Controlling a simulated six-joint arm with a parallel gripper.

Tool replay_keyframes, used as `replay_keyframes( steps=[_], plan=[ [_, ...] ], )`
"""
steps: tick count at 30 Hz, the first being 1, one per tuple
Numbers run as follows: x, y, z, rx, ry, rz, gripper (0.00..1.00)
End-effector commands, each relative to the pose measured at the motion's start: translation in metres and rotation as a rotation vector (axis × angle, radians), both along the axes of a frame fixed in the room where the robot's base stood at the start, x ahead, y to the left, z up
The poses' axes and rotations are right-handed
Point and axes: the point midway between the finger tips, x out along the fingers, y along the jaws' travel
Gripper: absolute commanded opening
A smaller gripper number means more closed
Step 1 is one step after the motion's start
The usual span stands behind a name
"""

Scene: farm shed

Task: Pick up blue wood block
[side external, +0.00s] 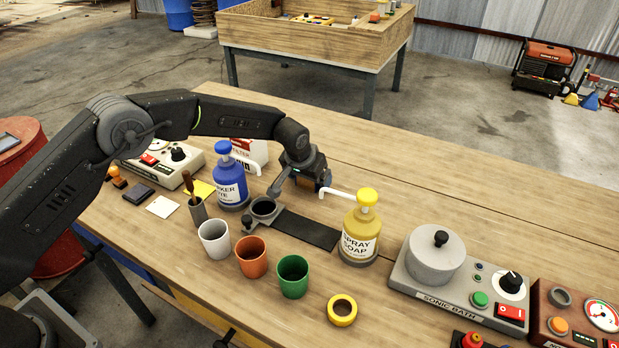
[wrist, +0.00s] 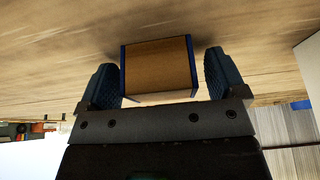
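The blue wood block (wrist: 158,68) shows in the wrist view as a brown wood face with blue edges. It sits between the two blue ribbed fingers of my gripper (wrist: 163,80). The left finger is close to or touching the block's left edge. A narrow gap shows between the block and the right finger, so the gripper is open around it. In the side view my gripper (side external: 308,182) is low over the wooden table, behind the blue and yellow bottles. A small brown and dark blue patch by the fingers is mostly hidden there.
A blue bottle (side external: 231,180) and a white carton (side external: 249,152) stand left of the gripper. A yellow spray soap bottle (side external: 360,230) stands in front right, its spout pointing toward the gripper. Coloured cups and a sonic bath (side external: 440,270) are nearer. The table (side external: 430,175) behind is clear.

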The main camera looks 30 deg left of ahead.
Motion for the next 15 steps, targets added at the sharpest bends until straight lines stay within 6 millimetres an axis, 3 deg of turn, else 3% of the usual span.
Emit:
replay_keyframes(
  steps=[2, 15],
  plan=[
    [-0.0001, 0.0000, 0.0002, 0.000, 0.000, 0.000, 0.82],
    [-0.0002, -0.0001, 0.0004, 0.000, 0.000, 0.000, 0.40]
  ],
)
